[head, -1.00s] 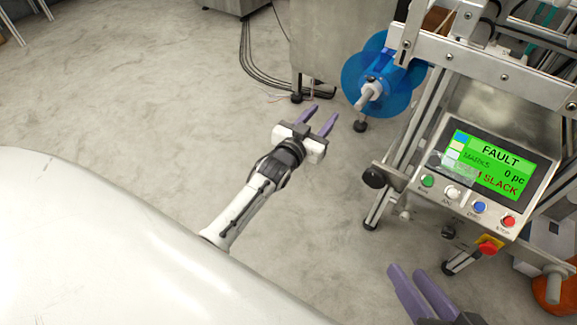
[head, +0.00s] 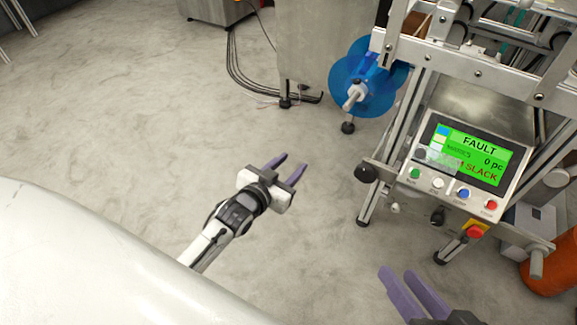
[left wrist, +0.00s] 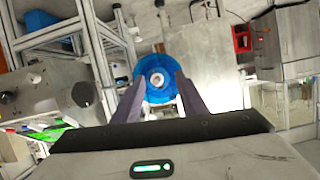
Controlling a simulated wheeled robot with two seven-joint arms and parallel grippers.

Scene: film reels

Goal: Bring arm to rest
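My left gripper (head: 285,170) is over the bare floor in the head view, left of the machine. Its two purple fingers are apart with nothing between them. The fingers also show in the left wrist view (left wrist: 155,100), with the blue reel beyond them. My right gripper (head: 408,285) is at the bottom of the head view, below the control panel. Its purple fingers are spread with a gap and hold nothing that I can see. Its arm is cut off by the frame edge.
A machine with a control panel (head: 468,155) reading FAULT and SLACK stands at right. A blue reel (head: 375,95) sits on its left side. A steel cabinet (head: 315,45) and cables (head: 240,75) are behind. An orange object (head: 552,265) is at right. The floor (head: 120,110) at left is clear.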

